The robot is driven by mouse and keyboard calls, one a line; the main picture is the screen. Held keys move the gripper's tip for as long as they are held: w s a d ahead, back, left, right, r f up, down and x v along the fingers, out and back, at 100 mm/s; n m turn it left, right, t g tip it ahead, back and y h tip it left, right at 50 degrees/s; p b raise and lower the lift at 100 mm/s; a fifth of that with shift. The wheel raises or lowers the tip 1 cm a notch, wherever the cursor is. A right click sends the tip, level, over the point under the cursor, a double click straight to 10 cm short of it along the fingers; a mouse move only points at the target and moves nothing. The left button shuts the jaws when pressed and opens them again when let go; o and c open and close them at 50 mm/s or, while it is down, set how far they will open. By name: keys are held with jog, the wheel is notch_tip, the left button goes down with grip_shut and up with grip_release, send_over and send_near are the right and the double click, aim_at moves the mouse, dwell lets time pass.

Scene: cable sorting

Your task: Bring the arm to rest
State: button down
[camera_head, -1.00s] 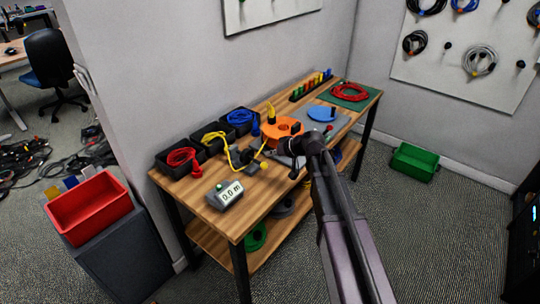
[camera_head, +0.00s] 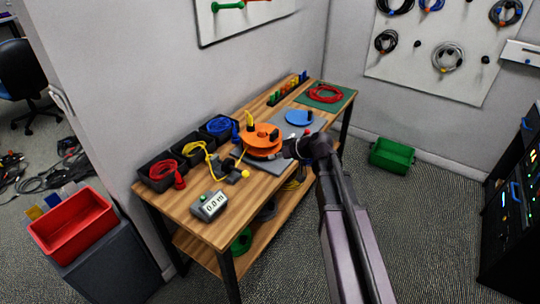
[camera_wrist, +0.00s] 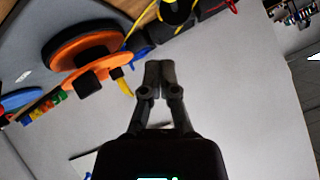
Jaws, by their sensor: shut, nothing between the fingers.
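My gripper (camera_wrist: 160,76) is in the middle of the wrist view, its two dark fingers together with nothing between them. In the head view my gripper (camera_head: 287,149) is over the right part of the wooden table (camera_head: 239,204), beside the orange reel (camera_head: 263,141); its fingertips are hard to make out there. In the wrist view the orange reel (camera_wrist: 88,48) is to the left of the fingers, apart from them. My arm comes up from the bottom of the head view.
Black bins with red, yellow and blue cables line the table's back left. A grey meter (camera_head: 209,205) sits at the front. A red cable (camera_head: 326,94) lies on a green mat (camera_head: 343,101). A green crate (camera_head: 392,156) is on the floor, a rack (camera_head: 512,200) at right.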

jog(key=shift+s, duration=0.1)
dwell(0.4)
jog(key=s+d+m+g+h+p, duration=0.2)
jog(key=s+d+h, duration=0.3)
jog(key=s, duration=0.4)
jog(key=s+d+m+g+h+p, duration=0.3)
jog(key=s+d, duration=0.4)
jog(key=s, duration=0.3)
jog(key=shift+f+m+h+p, duration=0.35)
jog(key=shift+m+h+p, duration=0.15)
jog(key=shift+h+p, duration=0.5)
